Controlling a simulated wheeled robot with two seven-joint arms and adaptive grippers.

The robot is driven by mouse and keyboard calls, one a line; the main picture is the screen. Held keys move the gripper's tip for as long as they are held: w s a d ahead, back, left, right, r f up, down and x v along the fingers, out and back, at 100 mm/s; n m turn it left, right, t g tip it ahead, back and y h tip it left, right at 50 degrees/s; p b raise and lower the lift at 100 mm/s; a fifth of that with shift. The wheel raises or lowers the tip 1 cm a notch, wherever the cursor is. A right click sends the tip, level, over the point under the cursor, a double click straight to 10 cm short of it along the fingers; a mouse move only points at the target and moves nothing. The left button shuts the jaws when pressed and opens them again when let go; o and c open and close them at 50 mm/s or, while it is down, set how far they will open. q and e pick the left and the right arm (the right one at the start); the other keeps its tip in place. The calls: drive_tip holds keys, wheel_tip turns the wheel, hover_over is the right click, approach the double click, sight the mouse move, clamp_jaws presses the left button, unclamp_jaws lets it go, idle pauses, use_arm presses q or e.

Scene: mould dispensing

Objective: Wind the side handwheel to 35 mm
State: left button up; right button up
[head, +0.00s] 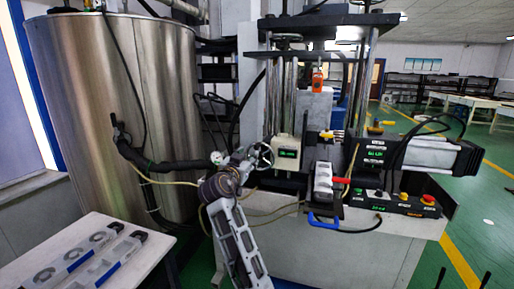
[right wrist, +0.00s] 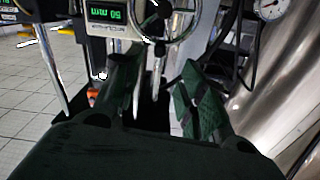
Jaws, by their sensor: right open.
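The side handwheel (head: 264,156) is a small spoked metal wheel on the left of the press, beside a pale box with a green digital display (head: 288,153). In the right wrist view the wheel's rim (right wrist: 189,27) shows at the top, and the display (right wrist: 104,14) beside it appears to read 50 mm. My right gripper (head: 246,160) is just left of the wheel in the head view.
A large steel tank (head: 110,90) stands at the left behind my arm. A white table (head: 140,265) with mould parts is at the lower left. A control panel (head: 400,204) with buttons is on the press's right side. A round gauge (right wrist: 271,8) shows at the upper right.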

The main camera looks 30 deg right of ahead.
sight(255, 148)
drive_tip(key=x, duration=1.2)
clamp_jaws()
idle(0.3)
